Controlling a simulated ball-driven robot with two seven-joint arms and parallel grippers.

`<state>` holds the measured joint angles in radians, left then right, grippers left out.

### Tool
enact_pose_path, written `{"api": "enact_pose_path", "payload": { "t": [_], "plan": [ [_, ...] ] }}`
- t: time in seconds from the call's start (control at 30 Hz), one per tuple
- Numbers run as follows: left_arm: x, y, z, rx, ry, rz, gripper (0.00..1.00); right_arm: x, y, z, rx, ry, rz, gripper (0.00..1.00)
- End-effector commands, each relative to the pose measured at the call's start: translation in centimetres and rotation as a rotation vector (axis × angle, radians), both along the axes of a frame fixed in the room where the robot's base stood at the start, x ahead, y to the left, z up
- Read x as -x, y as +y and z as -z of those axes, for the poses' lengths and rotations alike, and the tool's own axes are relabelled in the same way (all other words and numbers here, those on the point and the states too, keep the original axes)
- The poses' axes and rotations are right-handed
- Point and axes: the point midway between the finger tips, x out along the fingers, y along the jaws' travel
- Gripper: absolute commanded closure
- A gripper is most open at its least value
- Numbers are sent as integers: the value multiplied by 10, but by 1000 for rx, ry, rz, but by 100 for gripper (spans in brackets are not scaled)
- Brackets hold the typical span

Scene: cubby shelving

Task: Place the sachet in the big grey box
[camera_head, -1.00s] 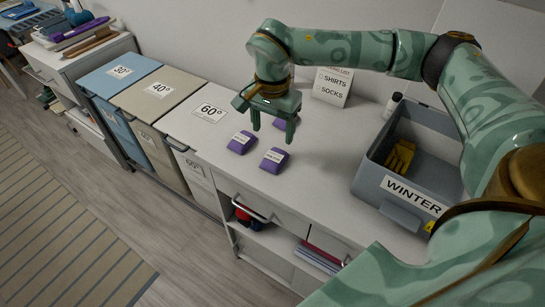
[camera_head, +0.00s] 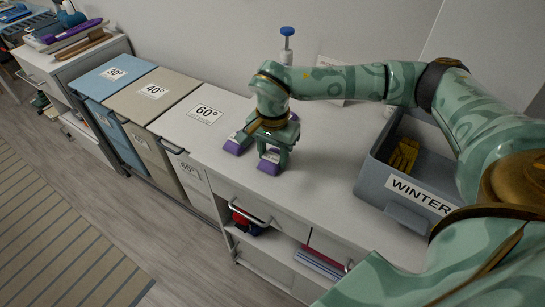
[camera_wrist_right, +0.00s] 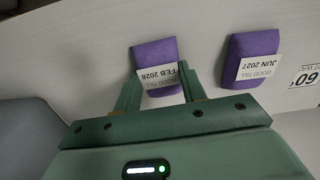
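The nearer sachet (camera_head: 269,166) has a white label that reads FEB 2028 in the right wrist view (camera_wrist_right: 155,58). The other sachet (camera_head: 235,146), labelled JUN 2027, lies just to its left in the head view and to its right in the wrist view (camera_wrist_right: 255,45). My right gripper (camera_head: 273,153) is low over the FEB 2028 sachet, its fingers (camera_wrist_right: 160,92) open on either side of it. Contact is unclear. The big grey box (camera_head: 376,184), labelled WINTER, stands at the right. My left gripper is out of view.
Yellow gloves (camera_head: 404,154) lie in the grey box. A blue-topped bottle (camera_head: 287,45) stands behind my right arm. Lidded bins marked 30°, 40° and 60° (camera_head: 203,113) are at the left. The counter between sachets and box is clear.

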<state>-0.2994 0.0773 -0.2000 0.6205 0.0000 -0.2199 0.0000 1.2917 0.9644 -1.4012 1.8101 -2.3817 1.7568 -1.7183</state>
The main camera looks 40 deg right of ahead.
Motion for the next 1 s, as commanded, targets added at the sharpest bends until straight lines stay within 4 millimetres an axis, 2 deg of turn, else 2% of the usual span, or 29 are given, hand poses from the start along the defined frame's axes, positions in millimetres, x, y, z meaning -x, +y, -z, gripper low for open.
{"api": "enact_pose_path", "payload": {
  "t": [0.03,0.07,0.43,0.57,0.67,0.9,1.0],
  "plan": [
    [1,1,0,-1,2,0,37,0,0,0,0,0,0,74],
    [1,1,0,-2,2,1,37,0,0,0,0,1,0,81],
    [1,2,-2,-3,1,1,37,0,0,-4,0,0,0,81],
    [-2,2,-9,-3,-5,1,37,0,0,-19,0,-2,1,81],
    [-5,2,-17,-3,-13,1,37,-1,0,-39,0,-5,0,81],
    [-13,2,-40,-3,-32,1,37,42,27,-98,-1,-6,-5,81],
    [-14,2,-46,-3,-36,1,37,67,43,-108,-1,-2,-7,81]
  ]
}}
